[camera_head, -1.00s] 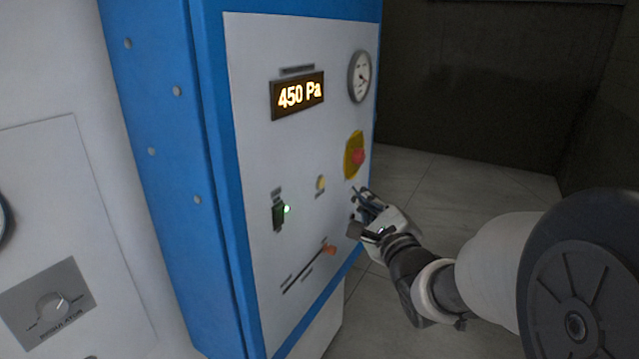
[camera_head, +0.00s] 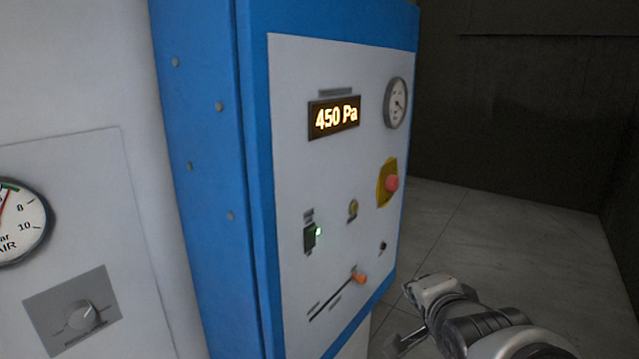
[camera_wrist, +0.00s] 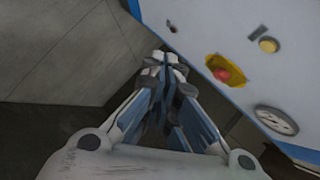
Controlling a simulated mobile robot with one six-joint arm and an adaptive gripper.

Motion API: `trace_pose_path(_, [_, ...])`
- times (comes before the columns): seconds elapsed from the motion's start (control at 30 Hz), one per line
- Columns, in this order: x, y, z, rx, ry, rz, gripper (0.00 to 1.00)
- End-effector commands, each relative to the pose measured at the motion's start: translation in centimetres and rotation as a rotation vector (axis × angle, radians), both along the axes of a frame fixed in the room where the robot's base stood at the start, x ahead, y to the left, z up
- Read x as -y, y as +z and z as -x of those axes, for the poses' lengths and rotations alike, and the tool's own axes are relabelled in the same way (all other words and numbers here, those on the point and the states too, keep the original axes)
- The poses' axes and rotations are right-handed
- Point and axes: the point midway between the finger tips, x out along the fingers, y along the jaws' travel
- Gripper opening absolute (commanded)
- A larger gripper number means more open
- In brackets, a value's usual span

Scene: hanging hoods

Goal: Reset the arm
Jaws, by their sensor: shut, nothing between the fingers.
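My gripper (camera_wrist: 165,62) shows in the wrist view with its fingers together and nothing between them. In the head view my arm's end (camera_head: 425,300) is at the lower right, to the right of the blue cabinet (camera_head: 205,190) and apart from its white panel (camera_head: 290,160); the fingertips are hard to make out there. The panel carries a lit display (camera_head: 335,117) reading 450 Pa, a red button (camera_head: 392,183) on a yellow plate, a switch with a green light (camera_head: 311,236), an orange-tipped slider (camera_head: 358,278) and a small dark knob (camera_head: 383,246).
A round gauge (camera_head: 396,102) sits at the panel's upper right. At the left are a pressure gauge (camera_head: 18,220) and a grey regulator knob (camera_head: 79,315) on a white wall. Open tiled floor (camera_head: 490,235) lies right of the cabinet, before a dark wall (camera_head: 530,110).

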Motion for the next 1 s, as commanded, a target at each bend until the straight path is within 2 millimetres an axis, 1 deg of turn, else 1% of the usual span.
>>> trace_pose_path(0.03, [-0.2,-0.9,2.0,-0.063,0.045,0.102,0.00])
trace_pose_path(0.07, [-0.2,-1.6,3.3,-0.110,0.079,0.166,0.00])
trace_pose_path(0.1, [-0.3,-2.4,5.1,-0.172,0.131,0.250,0.00])
trace_pose_path(0.17, [-0.6,-3.8,8.0,-0.266,0.221,0.366,0.00])
trace_pose_path(0.2, [-0.9,-4.7,9.9,-0.326,0.290,0.438,0.00])
trace_pose_path(0.27, [-1.3,-5.9,12.9,-0.408,0.404,0.536,0.00])
trace_pose_path(0.3, [-1.6,-6.7,14.8,-0.457,0.481,0.590,0.00])
trace_pose_path(0.4, [-2.4,-8.2,19.0,-0.548,0.667,0.701,0.00])
trace_pose_path(0.5, [-3.0,-9.3,22.1,-0.603,0.815,0.770,0.00])
trace_pose_path(0.6, [-3.3,-9.8,23.8,-0.629,0.904,0.806,0.00])
trace_pose_path(0.67, [-3.4,-9.9,24.3,-0.637,0.931,0.816,0.00])
trace_pose_path(1.0, [-3.4,-10.0,24.5,-0.641,0.941,0.820,0.00])
